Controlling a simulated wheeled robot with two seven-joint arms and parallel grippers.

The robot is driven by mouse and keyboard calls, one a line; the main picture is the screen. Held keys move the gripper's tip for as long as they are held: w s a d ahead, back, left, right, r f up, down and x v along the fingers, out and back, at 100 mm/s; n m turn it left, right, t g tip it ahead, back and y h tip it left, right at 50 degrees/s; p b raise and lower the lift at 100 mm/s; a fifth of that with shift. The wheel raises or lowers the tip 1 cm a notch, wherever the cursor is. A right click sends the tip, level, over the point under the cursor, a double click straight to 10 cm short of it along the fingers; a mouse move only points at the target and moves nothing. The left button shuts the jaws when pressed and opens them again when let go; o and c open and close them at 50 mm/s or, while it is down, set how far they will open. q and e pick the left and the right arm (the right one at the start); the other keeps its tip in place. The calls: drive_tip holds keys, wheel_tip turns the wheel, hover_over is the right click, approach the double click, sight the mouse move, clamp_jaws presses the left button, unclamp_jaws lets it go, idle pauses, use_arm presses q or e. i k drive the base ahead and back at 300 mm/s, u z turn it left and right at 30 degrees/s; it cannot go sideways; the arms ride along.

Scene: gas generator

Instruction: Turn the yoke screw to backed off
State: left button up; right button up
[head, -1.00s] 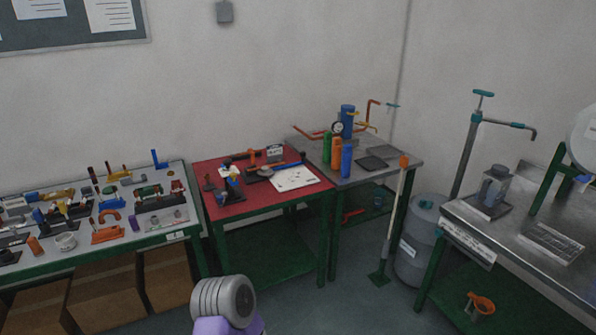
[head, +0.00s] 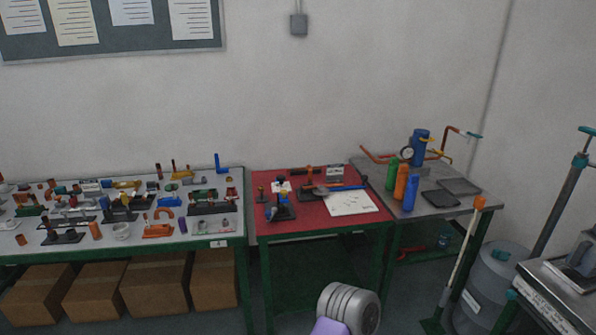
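I cannot pick out the yoke screw with certainty at this distance. A blue cylinder unit (head: 421,146) with a round gauge (head: 407,153) stands at the back of the grey metal table (head: 409,209). Orange and yellow pipes or handles show around it. Green (head: 393,176), orange (head: 401,182) and blue (head: 410,194) bottles stand upright in front of it. A small black-based device with blue and yellow parts (head: 283,206) stands on the red-topped table (head: 285,227). Neither of my grippers shows in the head view.
A long bench (head: 215,243) full of small parts stands at left, with cardboard boxes (head: 155,285) under it. An orange-topped pole (head: 461,262) and a grey drum (head: 488,285) stand at right. Another metal table (head: 540,280) edges in at lower right. Some floor shows between.

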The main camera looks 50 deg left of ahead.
sight(281, 178)
drive_tip(key=u, duration=0.5)
drive_tip(key=i, duration=1.55)
drive_tip(key=u, duration=1.15)
